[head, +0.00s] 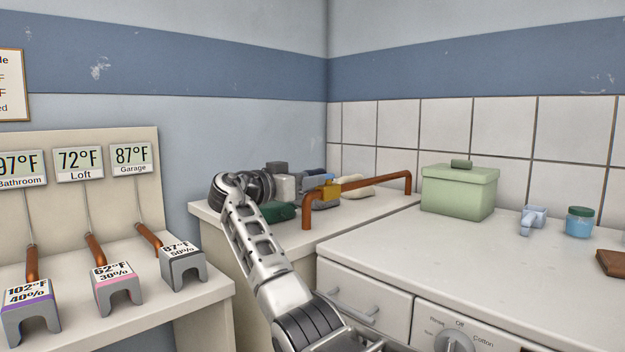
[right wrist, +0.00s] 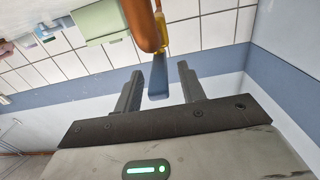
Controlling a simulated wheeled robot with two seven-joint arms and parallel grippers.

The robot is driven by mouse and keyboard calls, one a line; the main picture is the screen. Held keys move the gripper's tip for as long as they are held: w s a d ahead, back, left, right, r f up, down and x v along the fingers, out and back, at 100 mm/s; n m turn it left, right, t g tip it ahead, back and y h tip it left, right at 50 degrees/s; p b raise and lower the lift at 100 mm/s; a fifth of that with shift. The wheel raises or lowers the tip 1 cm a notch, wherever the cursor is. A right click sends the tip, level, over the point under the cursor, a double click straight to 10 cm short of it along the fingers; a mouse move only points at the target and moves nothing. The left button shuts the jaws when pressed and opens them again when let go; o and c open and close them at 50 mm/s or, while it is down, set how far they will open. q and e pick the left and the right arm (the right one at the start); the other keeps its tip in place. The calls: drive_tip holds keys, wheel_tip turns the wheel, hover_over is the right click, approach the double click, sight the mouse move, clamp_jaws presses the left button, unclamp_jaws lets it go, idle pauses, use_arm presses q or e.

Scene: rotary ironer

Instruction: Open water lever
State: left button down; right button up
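The water valve has a yellow body (head: 330,192) on a copper pipe (head: 375,184) above the counter at the back. In the right wrist view the yellow body (right wrist: 162,35) shows at the top, and the blue lever (right wrist: 158,78) extends from it toward my gripper. My right gripper (right wrist: 160,85) is open, with the lever's end between its two fingers and a visible gap on each side. In the head view my right arm reaches up to the left of the valve, and its gripper (head: 312,182) is partly hidden and small. My left gripper is out of view.
A white machine (head: 440,262) with a dial stands at the front right. On it are a green box (head: 460,192), a blue jar (head: 579,222) and a small light-blue item (head: 533,220). A table (head: 190,280) with temperature displays and grey stands is at left.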

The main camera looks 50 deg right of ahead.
drive_tip(key=w+a, duration=0.2)
drive_tip(key=a, duration=1.1)
drive_tip(key=shift+a, duration=0.3)
